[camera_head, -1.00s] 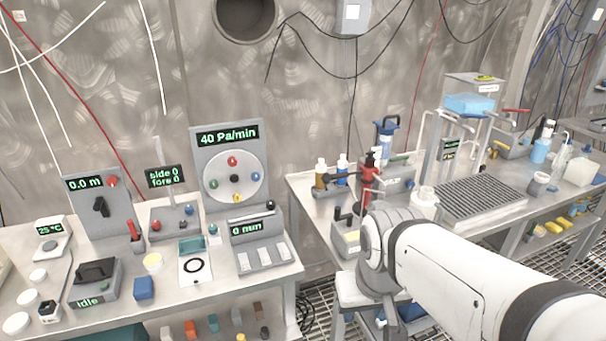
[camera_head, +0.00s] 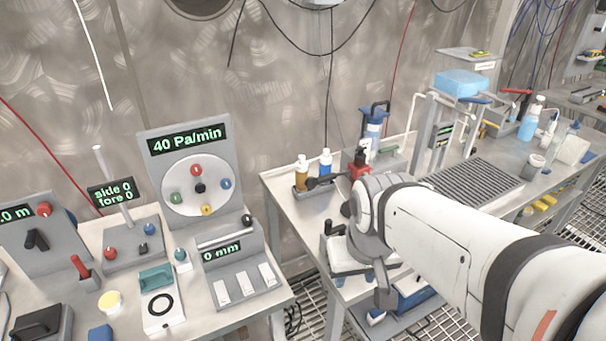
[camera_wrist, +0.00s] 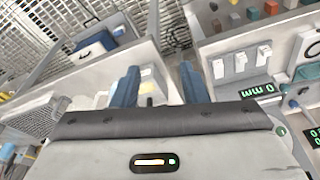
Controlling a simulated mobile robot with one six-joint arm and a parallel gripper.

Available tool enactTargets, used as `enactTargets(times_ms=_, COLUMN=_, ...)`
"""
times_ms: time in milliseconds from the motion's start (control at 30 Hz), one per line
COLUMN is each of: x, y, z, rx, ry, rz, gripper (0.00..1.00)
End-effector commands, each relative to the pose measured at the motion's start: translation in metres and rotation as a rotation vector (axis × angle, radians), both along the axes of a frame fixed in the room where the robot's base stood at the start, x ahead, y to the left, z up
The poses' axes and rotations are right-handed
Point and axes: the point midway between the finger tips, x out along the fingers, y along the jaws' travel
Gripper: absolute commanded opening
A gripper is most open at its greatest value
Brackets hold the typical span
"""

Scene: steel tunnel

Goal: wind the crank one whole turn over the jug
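A red upright device (camera_head: 360,166) with a dark top stands on the right bench in the head view. My arm covers the lower part of the device. I cannot make out the jug, as my arm covers the bench in front. In the wrist view my gripper (camera_wrist: 158,88) has its two blue fingers well apart, with nothing seen between them. In the head view the end of my arm (camera_head: 383,290) hangs by the bench's front left corner, apart from the crank.
The left bench (camera_head: 255,308) carries a dial panel reading 40 Pa/min (camera_head: 190,170) and a 0 mm display unit (camera_head: 232,262). A dark grate (camera_head: 478,180) lies farther right. A gap with grated floor separates the benches.

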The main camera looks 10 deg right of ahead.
Motion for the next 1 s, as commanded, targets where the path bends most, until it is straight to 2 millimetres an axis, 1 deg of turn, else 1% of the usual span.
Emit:
enactTargets(times_ms=67, x=0.006, y=0.000, z=0.004, rx=-0.004, ry=0.007, rz=0.018, gripper=0.40)
enactTargets(times_ms=167, x=0.024, y=-0.004, z=0.014, rx=-0.016, ry=0.027, rz=0.081, gripper=0.40)
enactTargets(times_ms=267, x=0.053, y=-0.005, z=0.024, rx=-0.034, ry=0.058, rz=0.183, gripper=0.40)
enactTargets(times_ms=300, x=0.067, y=-0.005, z=0.027, rx=-0.042, ry=0.074, rz=0.230, gripper=0.40)
enactTargets(times_ms=367, x=0.088, y=-0.005, z=0.030, rx=-0.052, ry=0.096, rz=0.309, gripper=0.40)
enactTargets(times_ms=400, x=0.103, y=-0.005, z=0.031, rx=-0.059, ry=0.110, rz=0.361, gripper=0.40)
enactTargets(times_ms=500, x=0.137, y=-0.004, z=0.028, rx=-0.072, ry=0.143, rz=0.486, gripper=0.40)
enactTargets(times_ms=600, x=0.166, y=-0.004, z=0.021, rx=-0.080, ry=0.170, rz=0.594, gripper=0.40)
enactTargets(times_ms=700, x=0.187, y=-0.004, z=0.013, rx=-0.084, ry=0.190, rz=0.681, gripper=0.40)
enactTargets(times_ms=833, x=0.204, y=-0.003, z=0.004, rx=-0.087, ry=0.204, rz=0.751, gripper=0.40)
enactTargets(times_ms=1000, x=0.210, y=-0.004, z=-0.009, rx=-0.086, ry=0.212, rz=0.781, gripper=0.40)
